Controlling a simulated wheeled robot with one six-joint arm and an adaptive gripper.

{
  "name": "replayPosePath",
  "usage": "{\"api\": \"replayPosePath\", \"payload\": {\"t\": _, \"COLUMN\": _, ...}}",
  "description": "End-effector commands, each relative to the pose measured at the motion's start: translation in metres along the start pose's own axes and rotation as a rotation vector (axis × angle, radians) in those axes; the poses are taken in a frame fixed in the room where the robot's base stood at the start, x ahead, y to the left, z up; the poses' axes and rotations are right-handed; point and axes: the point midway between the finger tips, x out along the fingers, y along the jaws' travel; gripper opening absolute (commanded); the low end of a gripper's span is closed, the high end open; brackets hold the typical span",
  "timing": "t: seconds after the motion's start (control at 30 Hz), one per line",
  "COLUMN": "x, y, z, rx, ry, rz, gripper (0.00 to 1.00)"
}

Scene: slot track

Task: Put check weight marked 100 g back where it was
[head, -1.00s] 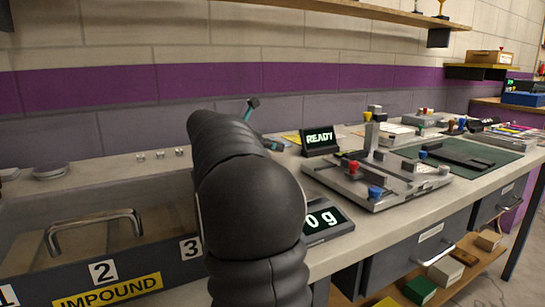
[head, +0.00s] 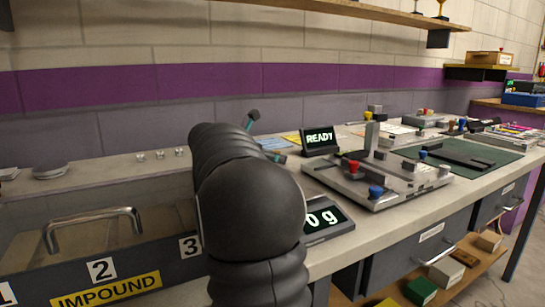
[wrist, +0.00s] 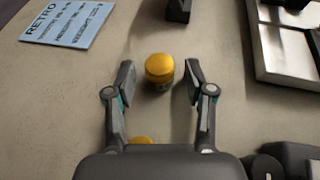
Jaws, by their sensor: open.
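A yellow-topped round weight (wrist: 159,68) stands on the bench in the wrist view, between my open fingertips. No 100 g marking is readable on it. My gripper (wrist: 160,80) is open, with a finger on each side of the weight and gaps showing on both sides. A second yellow piece (wrist: 141,140) shows at the gripper's base, mostly hidden. In the head view my arm hides the weight; only the fingers of my gripper (head: 264,136) stick out behind it.
A blue printed card (wrist: 68,24) lies left of the gripper. A metal fixture (head: 378,175) with red and blue knobs stands right of my arm, by a READY display (head: 320,140). An impound box (head: 85,265) is at left. Bare bench surrounds the weight.

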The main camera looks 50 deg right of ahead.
Motion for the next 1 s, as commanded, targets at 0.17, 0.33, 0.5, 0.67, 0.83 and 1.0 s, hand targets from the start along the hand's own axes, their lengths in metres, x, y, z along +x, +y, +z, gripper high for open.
{"api": "replayPosePath", "payload": {"t": 0.17, "x": -0.006, "y": 0.001, "z": 0.004, "rx": 0.001, "ry": 0.000, "rz": 0.002, "gripper": 0.53}}
{"api": "replayPosePath", "payload": {"t": 0.33, "x": -0.034, "y": 0.001, "z": 0.004, "rx": 0.001, "ry": -0.001, "rz": 0.004, "gripper": 0.53}}
{"api": "replayPosePath", "payload": {"t": 0.5, "x": -0.070, "y": 0.001, "z": 0.004, "rx": 0.000, "ry": -0.001, "rz": 0.004, "gripper": 0.53}}
{"api": "replayPosePath", "payload": {"t": 0.67, "x": -0.097, "y": 0.001, "z": 0.004, "rx": 0.000, "ry": 0.000, "rz": 0.003, "gripper": 0.53}}
{"api": "replayPosePath", "payload": {"t": 0.83, "x": -0.115, "y": 0.000, "z": 0.004, "rx": 0.000, "ry": 0.000, "rz": 0.001, "gripper": 0.53}}
{"api": "replayPosePath", "payload": {"t": 1.0, "x": -0.122, "y": 0.000, "z": 0.004, "rx": 0.000, "ry": 0.000, "rz": 0.000, "gripper": 0.53}}
